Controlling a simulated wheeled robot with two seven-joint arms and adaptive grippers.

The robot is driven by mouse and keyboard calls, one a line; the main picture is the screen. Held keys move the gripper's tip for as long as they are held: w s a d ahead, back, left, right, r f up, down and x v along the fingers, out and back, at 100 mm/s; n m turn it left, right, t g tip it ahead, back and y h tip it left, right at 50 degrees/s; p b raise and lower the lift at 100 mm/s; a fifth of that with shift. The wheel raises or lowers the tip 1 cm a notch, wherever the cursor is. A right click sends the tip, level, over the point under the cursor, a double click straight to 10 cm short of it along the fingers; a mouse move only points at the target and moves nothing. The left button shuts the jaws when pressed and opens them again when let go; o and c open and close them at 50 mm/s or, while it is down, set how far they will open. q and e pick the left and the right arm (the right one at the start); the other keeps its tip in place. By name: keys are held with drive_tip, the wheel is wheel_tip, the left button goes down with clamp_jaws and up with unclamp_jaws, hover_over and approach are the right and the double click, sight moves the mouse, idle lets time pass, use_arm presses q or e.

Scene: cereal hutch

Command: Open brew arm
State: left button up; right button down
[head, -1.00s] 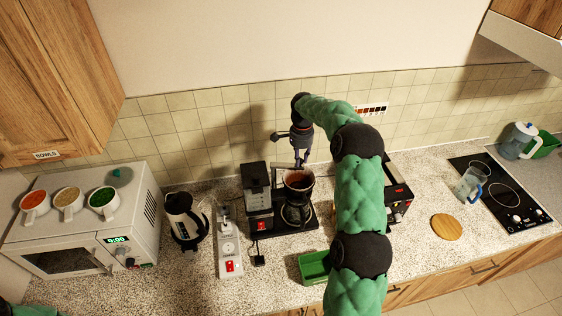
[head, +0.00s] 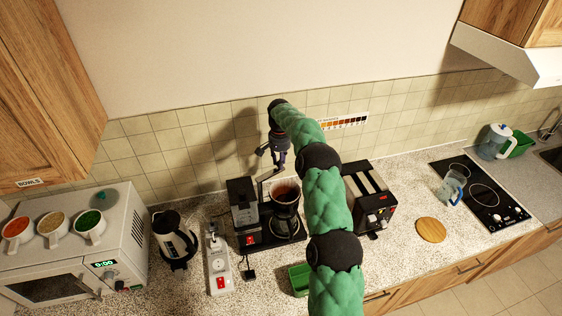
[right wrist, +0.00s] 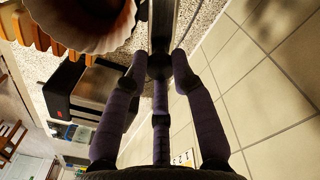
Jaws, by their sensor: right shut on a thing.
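The coffee maker (head: 246,216) stands on the counter by the wall, with a filter basket holding brown grounds (head: 286,192) on top of its carafe (head: 284,220). Its brew arm (head: 262,187) is a thin grey bar that rises behind the basket and to its left. My right gripper (head: 277,168) is behind and above the basket, shut on the brew arm. In the right wrist view, the purple fingers (right wrist: 160,68) close around the metal bar (right wrist: 162,22). The fluted filter (right wrist: 85,22) is beside it. My left gripper is out of view.
A black toaster (head: 368,198) stands right of the coffee maker, past my right arm. A green container (head: 299,279) is in front. The tiled wall (head: 225,150) is close behind the gripper.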

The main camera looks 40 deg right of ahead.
drive_tip(key=shift+f, duration=0.1)
idle(0.3)
drive_tip(key=c, duration=1)
unclamp_jaws()
drive_tip(key=shift+w, duration=0.1)
wheel_tip(320, 180, up, 12)
